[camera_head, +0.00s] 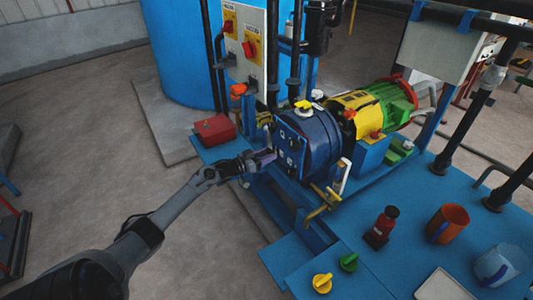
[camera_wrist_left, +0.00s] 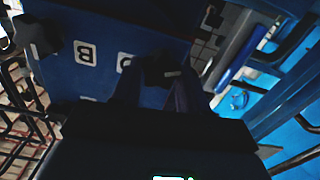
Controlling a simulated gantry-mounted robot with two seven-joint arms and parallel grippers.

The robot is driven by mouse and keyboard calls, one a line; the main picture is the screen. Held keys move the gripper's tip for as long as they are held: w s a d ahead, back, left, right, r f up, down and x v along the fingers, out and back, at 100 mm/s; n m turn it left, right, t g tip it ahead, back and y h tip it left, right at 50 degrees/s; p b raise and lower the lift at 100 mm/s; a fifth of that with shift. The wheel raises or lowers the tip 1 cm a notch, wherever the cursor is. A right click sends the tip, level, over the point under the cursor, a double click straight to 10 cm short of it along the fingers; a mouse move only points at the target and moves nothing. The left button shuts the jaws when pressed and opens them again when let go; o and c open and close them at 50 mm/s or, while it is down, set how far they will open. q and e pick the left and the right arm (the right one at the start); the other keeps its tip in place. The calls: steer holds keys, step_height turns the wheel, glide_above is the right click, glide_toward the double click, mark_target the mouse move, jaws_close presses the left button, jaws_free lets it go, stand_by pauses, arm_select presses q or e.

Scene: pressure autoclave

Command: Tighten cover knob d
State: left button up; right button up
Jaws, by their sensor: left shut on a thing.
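The blue round cover (camera_head: 291,146) of the pressure vessel faces left in the head view, with several white letter labels on it. In the left wrist view the cover (camera_wrist_left: 110,25) shows a label B, a partly hidden label that looks like C, and another label too cut off to read. My left gripper (camera_head: 266,156) is at the cover's left edge. In the left wrist view its fingers (camera_wrist_left: 155,92) are shut on a dark cover knob (camera_wrist_left: 160,68), whose letter I cannot tell. Another dark knob (camera_wrist_left: 36,36) stands apart at upper left.
A red box (camera_head: 214,130) sits left of the vessel, below a switch panel (camera_head: 245,45). A yellow valve handle (camera_head: 322,205) is in front.

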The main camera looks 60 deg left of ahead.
arm_select(q)
steer(key=m, duration=0.7)
steer(key=m+p, duration=0.1)
steer(key=m, duration=0.7)
steer(key=m+p, duration=0.1)
steer(key=m, duration=0.6)
steer(key=shift+d+f+m, duration=0.25)
steer(key=shift+m, duration=0.15)
steer(key=o, duration=1.1)
steer(key=shift+c, duration=0.2)
steer(key=shift+s, duration=0.15)
